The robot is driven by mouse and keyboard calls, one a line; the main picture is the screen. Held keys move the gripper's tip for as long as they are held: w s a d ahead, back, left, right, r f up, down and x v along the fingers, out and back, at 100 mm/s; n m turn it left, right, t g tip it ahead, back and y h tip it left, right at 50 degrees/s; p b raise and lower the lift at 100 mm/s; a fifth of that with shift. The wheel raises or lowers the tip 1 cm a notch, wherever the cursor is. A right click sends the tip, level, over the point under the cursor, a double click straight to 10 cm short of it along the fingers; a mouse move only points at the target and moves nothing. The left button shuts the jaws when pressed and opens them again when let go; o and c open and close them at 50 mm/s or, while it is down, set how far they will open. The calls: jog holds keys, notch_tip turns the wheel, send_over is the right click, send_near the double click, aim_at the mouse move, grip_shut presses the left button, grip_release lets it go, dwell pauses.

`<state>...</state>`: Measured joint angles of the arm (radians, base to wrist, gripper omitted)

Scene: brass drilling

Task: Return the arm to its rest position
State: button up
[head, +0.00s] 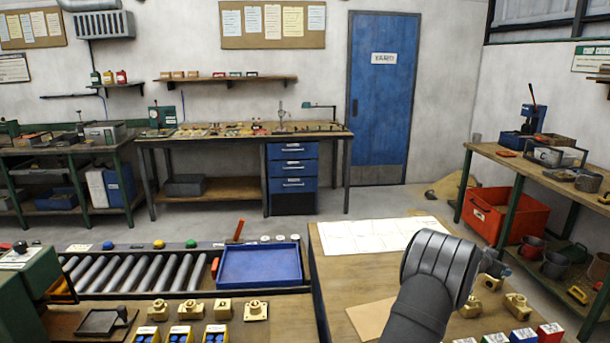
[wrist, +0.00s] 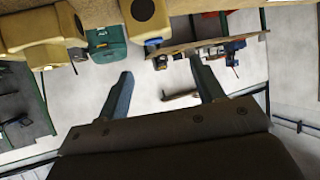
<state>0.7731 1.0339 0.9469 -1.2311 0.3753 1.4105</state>
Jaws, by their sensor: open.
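My arm rises from the bottom of the head view, at the right bench (head: 345,285). Beyond the fingers are pale floor and the room at a steep tilt. Yellow brass-coloured parts (wrist: 30,38) show at the top left of the wrist view, apart from the fingers.
Brass fittings (head: 516,305) and small coloured boxes (head: 550,332) sit on the bench close right of my arm. White sheets (head: 375,235) lie behind it. An empty blue tray (head: 260,265) stands left, beside a roller conveyor (head: 140,272).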

notch_tip(320, 180, down, 3)
jog(key=shift+f, duration=0.2)
jog(key=x, duration=0.3)
jog(key=shift+d+f, duration=0.1)
jog(key=shift+f, duration=0.2)
jog(key=r, duration=0.5)
jog(key=shift+s, duration=0.35)
jog(key=s+d+r, duration=0.2)
jog(key=s+r, duration=0.5)
jog(key=s, duration=0.4)
notch_tip(320, 180, up, 10)
jog(key=w+a+r+n+t+y, duration=0.1)
jog(key=w+a, duration=0.3)
jog(key=a, duration=0.3)
jog(key=w+a+r+n+t, duration=0.1)
jog(key=w+a, duration=0.3)
jog(key=a, duration=0.3)
jog(key=shift+n+t+y, duration=0.3)
jog(key=shift+y, duration=0.1)
jog(key=shift+o, duration=0.5)
